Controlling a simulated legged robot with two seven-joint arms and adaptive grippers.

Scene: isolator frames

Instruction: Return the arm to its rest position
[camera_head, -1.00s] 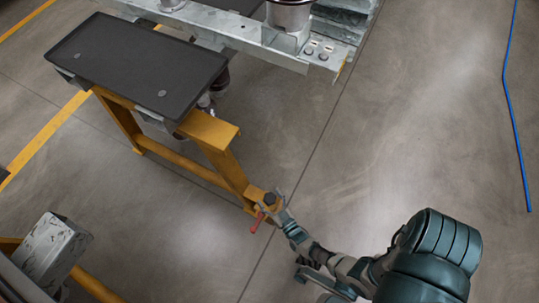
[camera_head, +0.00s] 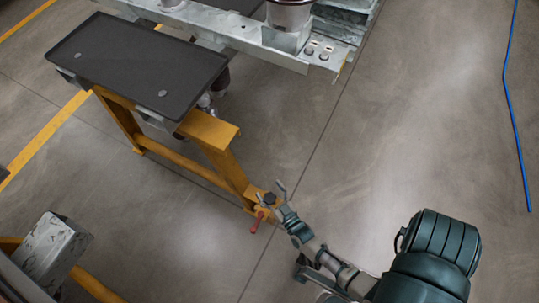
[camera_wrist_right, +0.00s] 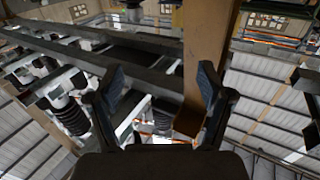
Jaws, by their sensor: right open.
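My right arm comes in from the bottom right of the head view. Its gripper (camera_head: 271,196) is open and empty, with its fingers spread. In the picture it overlaps the foot of the yellow stand, beside a red handle (camera_head: 257,221); I cannot tell how far apart they are. In the right wrist view the two fingers (camera_wrist_right: 160,105) stand apart with nothing between them. My left gripper is not in the head view.
A black tray (camera_head: 135,62) lies on the yellow stand (camera_head: 208,130) at upper left. A grey metal frame (camera_head: 240,32) with insulators crosses the top. A grey block (camera_head: 50,250) is at lower left. A blue line (camera_head: 514,110) runs along the right. The middle floor is clear.

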